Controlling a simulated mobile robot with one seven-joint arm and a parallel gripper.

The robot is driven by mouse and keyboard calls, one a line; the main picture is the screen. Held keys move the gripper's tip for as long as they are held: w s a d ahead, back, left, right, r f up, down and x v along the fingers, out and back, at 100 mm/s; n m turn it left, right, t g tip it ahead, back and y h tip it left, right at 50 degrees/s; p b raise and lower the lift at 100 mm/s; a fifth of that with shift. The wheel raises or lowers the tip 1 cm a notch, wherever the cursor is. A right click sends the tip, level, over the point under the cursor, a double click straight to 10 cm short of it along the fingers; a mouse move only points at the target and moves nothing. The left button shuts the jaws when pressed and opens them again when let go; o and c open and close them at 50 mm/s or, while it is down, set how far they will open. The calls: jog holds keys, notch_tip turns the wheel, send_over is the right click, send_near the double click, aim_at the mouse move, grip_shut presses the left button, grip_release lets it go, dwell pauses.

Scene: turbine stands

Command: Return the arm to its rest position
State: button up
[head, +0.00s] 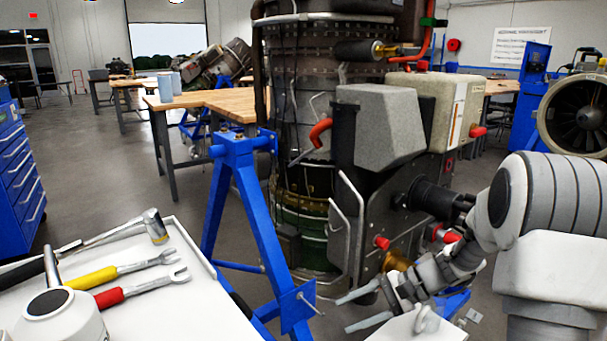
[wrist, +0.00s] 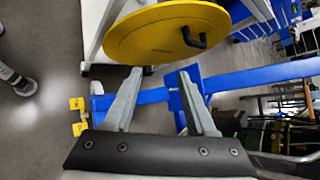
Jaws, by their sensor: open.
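My arm (head: 565,195) comes in from the right in the head view, bent, with its wrist low in front of the turbine engine. My gripper (head: 345,315) is near the bottom, right of the blue stand's leg, with its two fingers apart and pointing left. In the wrist view my gripper (wrist: 159,72) is open, and nothing is between its fingers. A yellow disc with a black handle (wrist: 165,32) lies beyond the fingertips there. I cannot tell whether the fingers touch anything.
A blue stand (head: 232,165) holds the upright engine (head: 305,110) close to my gripper. A blue drawer cabinet (head: 20,170) stands far left. Open floor lies between cabinet and stand.

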jog(key=s+d+r+n+t+h, duration=0.2)
jog(key=s+r+n+h, duration=0.35)
jog(key=s+r, duration=0.4)
jog(key=s+d+r+n+t+h, duration=0.1)
jog(key=s+r+n+t+h, duration=0.35)
jog(key=s, duration=0.85)
notch_tip(320, 180, up, 26)
jog(key=g+h+p, duration=0.1)
jog(key=g+p, duration=0.1)
jog(key=p, duration=2.3)
jog(key=shift+d+n, duration=0.3)
